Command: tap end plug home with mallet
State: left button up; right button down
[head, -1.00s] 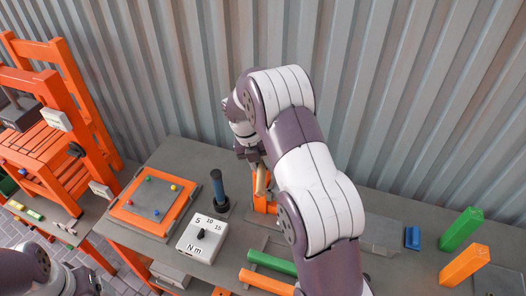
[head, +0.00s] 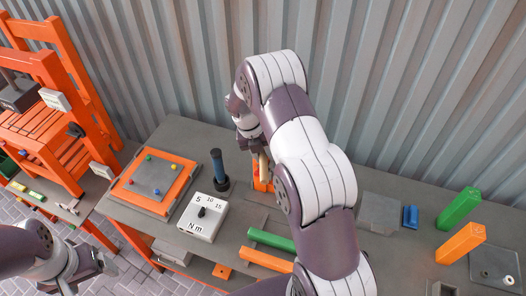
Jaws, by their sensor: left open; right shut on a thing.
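My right gripper (head: 251,146) is at the back middle of the bench, partly hidden by my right arm. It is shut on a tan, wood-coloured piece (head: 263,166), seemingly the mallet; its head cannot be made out. The tan piece hangs just above or in front of an orange upright part (head: 261,186); whether they touch is unclear. My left gripper (head: 92,268) is open and empty at the lower left, off the bench's front edge. I cannot make out the end plug for certain. A green bar (head: 270,239) and an orange bar (head: 265,260) lie in front, partly hidden by my arm.
Right are a blue block (head: 410,216), a green post (head: 459,208) and an orange post (head: 462,243). Corrugated wall behind.

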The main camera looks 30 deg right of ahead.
notch_tip(320, 180, down, 3)
jog(key=shift+f+b, duration=0.1)
jog(key=shift+b, duration=0.25)
jog(key=shift+f, duration=0.15)
notch_tip(320, 180, up, 2)
jog(key=shift+p, duration=0.75)
jog(key=shift+v, duration=0.85)
jog(key=shift+s+d+r, duration=0.15)
jog(key=shift+r, duration=0.1)
